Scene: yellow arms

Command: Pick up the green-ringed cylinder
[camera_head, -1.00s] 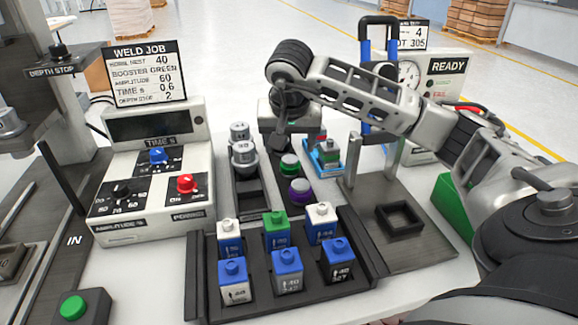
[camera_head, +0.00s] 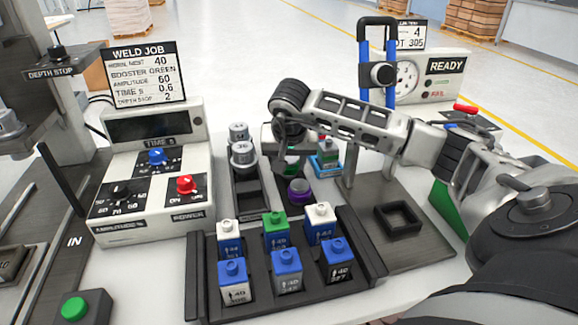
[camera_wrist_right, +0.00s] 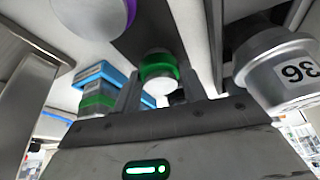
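The green-ringed cylinder (camera_head: 291,168) stands in the dark rack behind the purple-ringed cylinder (camera_head: 299,191). It is mostly hidden by my right gripper (camera_head: 285,155) in the head view. In the right wrist view the green-ringed cylinder (camera_wrist_right: 158,72) has a pale end and a bright green band. It lies between the two fingers of my right gripper (camera_wrist_right: 160,90), which look apart, with a gap beside the cylinder. I cannot tell whether a finger touches it. My left gripper is not in view.
Silver cylinders (camera_head: 243,155) stand left of my right gripper. A blue tray (camera_head: 328,164) with a green-banded item is close on its right. A black rack (camera_head: 370,250) of several blue blocks is in front. A control box (camera_head: 120,222) stands at left.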

